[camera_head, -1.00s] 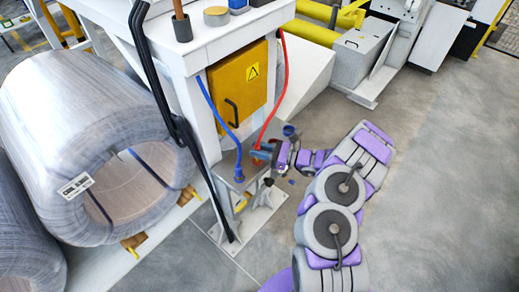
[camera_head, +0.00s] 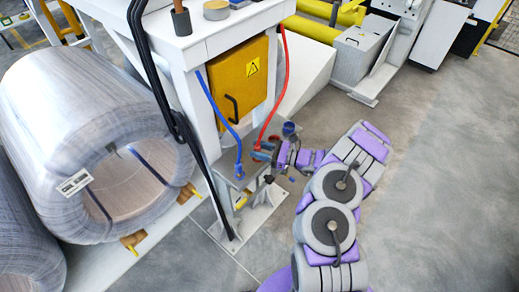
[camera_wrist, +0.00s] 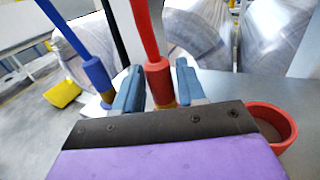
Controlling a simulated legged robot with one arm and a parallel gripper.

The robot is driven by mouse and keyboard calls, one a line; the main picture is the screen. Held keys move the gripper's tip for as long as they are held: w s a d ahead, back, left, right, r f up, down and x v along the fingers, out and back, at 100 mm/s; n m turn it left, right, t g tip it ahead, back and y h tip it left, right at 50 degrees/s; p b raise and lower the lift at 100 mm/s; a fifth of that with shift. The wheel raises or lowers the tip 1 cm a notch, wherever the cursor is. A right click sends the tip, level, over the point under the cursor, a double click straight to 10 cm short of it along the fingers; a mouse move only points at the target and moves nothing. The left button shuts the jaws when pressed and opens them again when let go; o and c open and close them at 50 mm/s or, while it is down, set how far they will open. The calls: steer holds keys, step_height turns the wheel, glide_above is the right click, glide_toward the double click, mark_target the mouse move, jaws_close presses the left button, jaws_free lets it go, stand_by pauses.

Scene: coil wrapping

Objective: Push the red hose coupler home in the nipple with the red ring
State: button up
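The red hose coupler (camera_wrist: 160,83) stands upright between the two blue-grey fingers of my gripper (camera_wrist: 158,88) in the wrist view. The fingers lie close against both its sides, and the gripper appears shut on it. A brass-coloured part shows at its lower end, partly behind my gripper body. In the head view, my gripper (camera_head: 263,150) is at the lower end of the red hose (camera_head: 277,90), above the grey stand (camera_head: 230,184). The nipple under the coupler is hidden, so I cannot tell how deep the coupler sits.
A blue hose (camera_head: 217,105) ends on the stand left of my gripper; its coupler (camera_wrist: 97,75) is close to the left finger. A red open cup (camera_wrist: 272,124) is at right. Wire coils (camera_head: 95,130) lie left. Open floor (camera_head: 440,190) is at right.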

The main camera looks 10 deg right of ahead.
steer(key=o, duration=0.3)
steer(key=p+v, duration=0.3)
steer(key=v, duration=1.4)
steer(key=shift+s+d, duration=0.1)
steer(key=shift+d, duration=0.15)
